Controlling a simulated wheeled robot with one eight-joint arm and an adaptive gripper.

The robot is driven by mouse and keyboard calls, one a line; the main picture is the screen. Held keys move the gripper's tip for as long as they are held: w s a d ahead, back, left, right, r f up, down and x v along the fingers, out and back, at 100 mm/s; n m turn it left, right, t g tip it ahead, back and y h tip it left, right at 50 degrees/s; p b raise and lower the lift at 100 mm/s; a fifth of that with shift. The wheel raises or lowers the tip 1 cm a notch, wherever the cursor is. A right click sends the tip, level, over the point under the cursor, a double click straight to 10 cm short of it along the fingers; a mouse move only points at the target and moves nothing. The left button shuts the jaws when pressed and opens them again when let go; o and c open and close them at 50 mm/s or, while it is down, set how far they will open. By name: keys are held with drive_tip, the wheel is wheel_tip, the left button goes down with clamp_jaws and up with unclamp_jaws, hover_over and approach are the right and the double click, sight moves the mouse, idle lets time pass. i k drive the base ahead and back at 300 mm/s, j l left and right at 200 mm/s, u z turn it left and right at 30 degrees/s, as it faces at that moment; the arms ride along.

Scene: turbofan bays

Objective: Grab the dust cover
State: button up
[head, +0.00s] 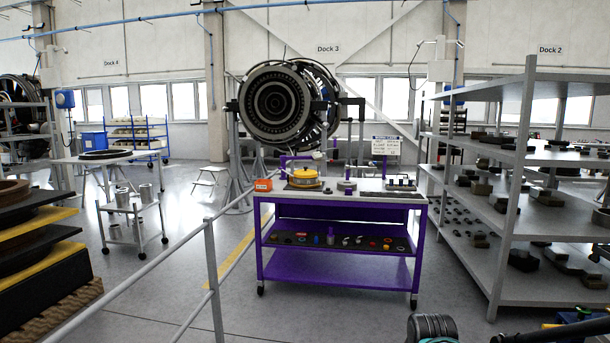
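A round yellow lidded thing (304,178) sits on the top of the purple cart (340,197), left of its middle. It may be the dust cover, but it is too small to be sure. The cart stands mid-picture, some way off on the floor. My gripper cannot be made out. Only dark parts show along the bottom right edge, and I cannot tell if they belong to my arm.
An orange box (263,185) and small parts share the cart top. A metal railing (211,270) stands front left. Grey shelving (510,190) with dark parts fills the right. An engine (274,104) hangs behind the cart. Floor before the cart (330,315) is clear.

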sight(306, 173)
drive_tip(key=i+u, duration=0.4)
drive_tip(key=i, duration=1.2)
drive_tip(key=i+j+z, duration=0.1)
drive_tip(key=i, duration=1.15)
drive_tip(key=i+j, duration=0.1)
drive_tip(key=i, duration=1.1)
drive_tip(key=l+z, duration=0.05)
